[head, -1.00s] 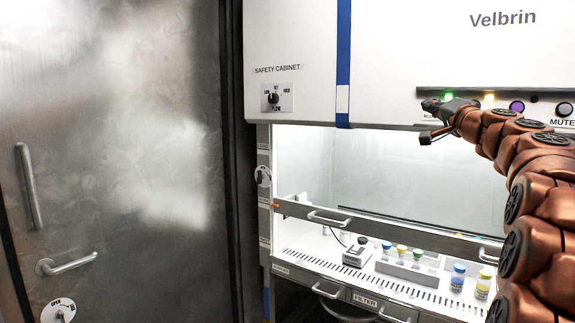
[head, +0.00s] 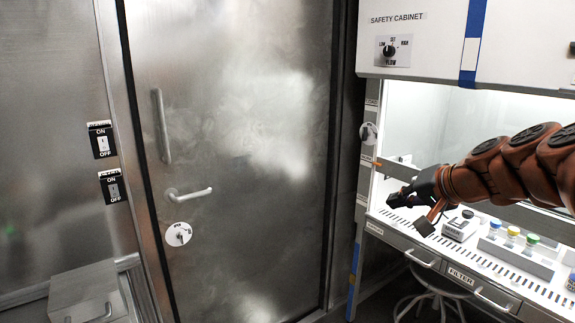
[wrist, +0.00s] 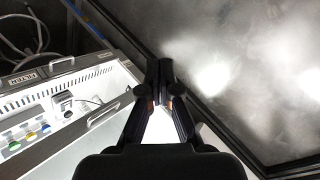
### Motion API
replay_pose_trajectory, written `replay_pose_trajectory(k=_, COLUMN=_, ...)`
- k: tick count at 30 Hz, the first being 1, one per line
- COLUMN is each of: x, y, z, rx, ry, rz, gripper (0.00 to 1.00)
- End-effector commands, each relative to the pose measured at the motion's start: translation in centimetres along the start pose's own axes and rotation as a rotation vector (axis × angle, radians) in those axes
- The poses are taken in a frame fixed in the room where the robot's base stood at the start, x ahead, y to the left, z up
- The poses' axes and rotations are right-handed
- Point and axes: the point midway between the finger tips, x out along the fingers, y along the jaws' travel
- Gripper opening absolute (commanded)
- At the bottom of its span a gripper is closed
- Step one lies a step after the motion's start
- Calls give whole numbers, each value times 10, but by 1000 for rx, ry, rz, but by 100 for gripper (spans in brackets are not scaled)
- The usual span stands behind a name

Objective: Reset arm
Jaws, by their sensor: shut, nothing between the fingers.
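My gripper (head: 412,213) is at the end of my copper-coloured arm, which reaches in from the right in the head view. It is in front of the safety cabinet's (head: 419,34) lower opening and touches nothing that I can see. In the wrist view my gripper (wrist: 159,66) has its two dark fingers together with nothing between them. The cabinet's work surface (wrist: 95,77) lies to the left of the fingers there.
A metal door (head: 235,90) with a lever handle (head: 190,194) stands left of the cabinet. Wall switches (head: 102,140) are further left. Capped vials (head: 513,236) and a small device (head: 459,226) sit in the cabinet. A stool (head: 432,291) is below.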

Motion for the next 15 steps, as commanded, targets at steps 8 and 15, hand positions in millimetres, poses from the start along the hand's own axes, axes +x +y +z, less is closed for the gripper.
replay_pose_trajectory(k=8, x=7, y=32, z=169, rx=-122, ry=-356, rz=194, gripper=0)
replay_pose_trajectory(k=15, x=-36, y=96, z=294, rx=-256, ry=-637, rz=418, gripper=0)
